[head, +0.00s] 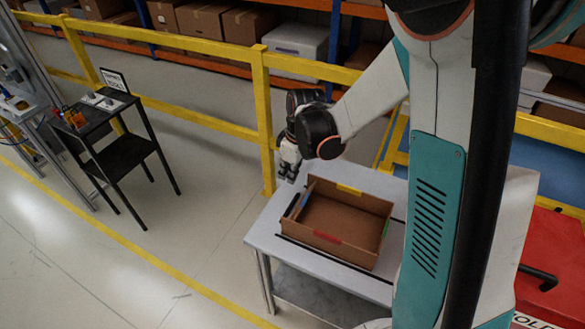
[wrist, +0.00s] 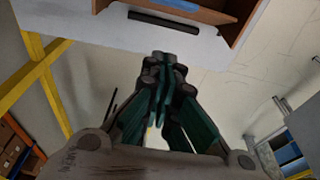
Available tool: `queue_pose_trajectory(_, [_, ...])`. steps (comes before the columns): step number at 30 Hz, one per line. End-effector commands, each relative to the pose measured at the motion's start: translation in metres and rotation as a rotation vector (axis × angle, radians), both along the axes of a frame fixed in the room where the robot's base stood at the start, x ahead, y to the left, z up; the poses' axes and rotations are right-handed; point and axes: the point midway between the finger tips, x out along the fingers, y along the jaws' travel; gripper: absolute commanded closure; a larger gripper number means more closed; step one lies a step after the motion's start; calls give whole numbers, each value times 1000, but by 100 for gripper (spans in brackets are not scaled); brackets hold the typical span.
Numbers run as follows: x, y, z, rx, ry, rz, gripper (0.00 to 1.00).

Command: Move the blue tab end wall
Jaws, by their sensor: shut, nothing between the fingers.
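An open brown cardboard box (head: 318,243) sits on a grey table. Its left end wall carries a blue tab (head: 304,199), and the tab also shows at the top edge of the wrist view (wrist: 182,5). Beside that wall a dark bar (wrist: 154,18) lies on the table. My gripper (head: 287,172) is shut and empty, off the table's back left side and apart from the box. In the wrist view its closed fingertips (wrist: 165,58) point toward the blue-tab wall. The inner face of this wall is partly hidden.
The box's other walls have a yellow tab (head: 349,189), a red tab (head: 327,238) and a green tab (head: 386,228). A yellow railing (head: 262,110) stands close behind my gripper. Bare table (head: 268,226) shows left of the box. A black stand (head: 110,150) is farther left.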

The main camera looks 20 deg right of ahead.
Motion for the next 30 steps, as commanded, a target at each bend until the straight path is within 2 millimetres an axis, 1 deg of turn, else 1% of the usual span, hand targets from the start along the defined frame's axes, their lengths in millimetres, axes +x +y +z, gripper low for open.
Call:
queue_pose_trajectory(1, [2, 1, -13, 0, 0, 1, 100])
queue_pose_trajectory(6, [6, 6, -45, 0, 0, 0, 100])
queue_pose_trajectory(7, [4, 4, -48, 0, 0, -2, 100])
queue_pose_trajectory(9, [-5, -5, -50, 1, 1, -5, 100])
queue_pose_trajectory(15, [-18, -18, -57, 2, 0, -3, 100])
queue_pose_trajectory(19, [-20, -20, -58, 2, 0, -2, 100])
queue_pose_trajectory(30, [-20, -20, -58, 3, -1, -2, 100])
